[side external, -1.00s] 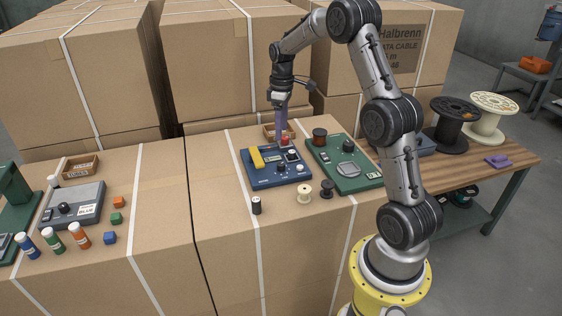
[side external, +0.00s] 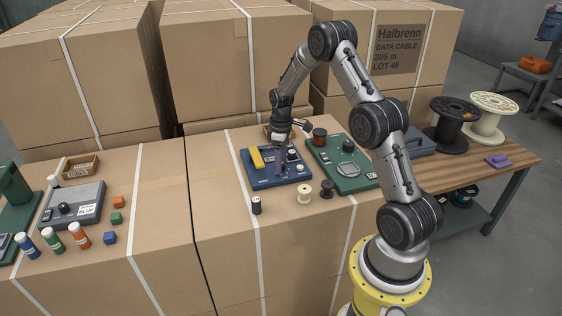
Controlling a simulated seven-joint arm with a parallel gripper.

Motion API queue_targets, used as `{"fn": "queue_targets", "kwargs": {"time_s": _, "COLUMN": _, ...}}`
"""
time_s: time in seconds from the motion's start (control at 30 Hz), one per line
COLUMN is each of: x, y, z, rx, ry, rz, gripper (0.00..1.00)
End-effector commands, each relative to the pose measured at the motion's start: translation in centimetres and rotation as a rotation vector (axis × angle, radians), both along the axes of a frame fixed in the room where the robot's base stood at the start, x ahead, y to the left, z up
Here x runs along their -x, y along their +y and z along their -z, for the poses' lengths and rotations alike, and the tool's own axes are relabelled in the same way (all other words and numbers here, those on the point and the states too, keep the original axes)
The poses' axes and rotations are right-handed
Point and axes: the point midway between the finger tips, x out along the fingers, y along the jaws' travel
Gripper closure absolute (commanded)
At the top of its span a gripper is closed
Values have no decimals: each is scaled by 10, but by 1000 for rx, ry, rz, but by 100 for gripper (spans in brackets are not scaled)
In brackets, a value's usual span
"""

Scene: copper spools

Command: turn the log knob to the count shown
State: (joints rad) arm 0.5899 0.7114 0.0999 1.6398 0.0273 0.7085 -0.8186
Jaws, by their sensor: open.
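A blue panel (side external: 262,182) lies on the cardboard boxes near the middle. It carries a yellow bar (side external: 257,157), a dark knob (side external: 292,155) and a white-topped knob (side external: 302,168). Its lettering and any count are too small to read, so I cannot tell which knob is the log knob.
A green panel (side external: 357,181) with a copper spool (side external: 319,136) lies close on the right. A black-and-white cylinder (side external: 256,205), a cream spool (side external: 304,194) and a dark spool (side external: 327,189) stand in front. A grey box (side external: 85,211) sits left.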

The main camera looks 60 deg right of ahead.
Motion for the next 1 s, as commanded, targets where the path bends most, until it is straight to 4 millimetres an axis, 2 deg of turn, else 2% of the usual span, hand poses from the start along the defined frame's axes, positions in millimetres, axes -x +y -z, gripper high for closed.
{"fn": "queue_targets", "kwargs": {"time_s": 0.13, "x": 0, "y": 0, "z": 0, "rx": 0, "ry": 0, "rz": 0, "gripper": 38}}
{"fn": "queue_targets", "kwargs": {"time_s": 0.4, "x": 0, "y": 0, "z": 0, "rx": 0, "ry": 0, "rz": 0, "gripper": 87}}
{"fn": "queue_targets", "kwargs": {"time_s": 0.5, "x": 0, "y": 0, "z": 0, "rx": 0, "ry": 0, "rz": 0, "gripper": 100}}
{"fn": "queue_targets", "kwargs": {"time_s": 0.83, "x": 0, "y": 0, "z": -1, "rx": 0, "ry": 0, "rz": 17, "gripper": 100}}
{"fn": "queue_targets", "kwargs": {"time_s": 1.0, "x": 0, "y": 0, "z": -1, "rx": -1, "ry": 1, "rz": 78, "gripper": 100}}
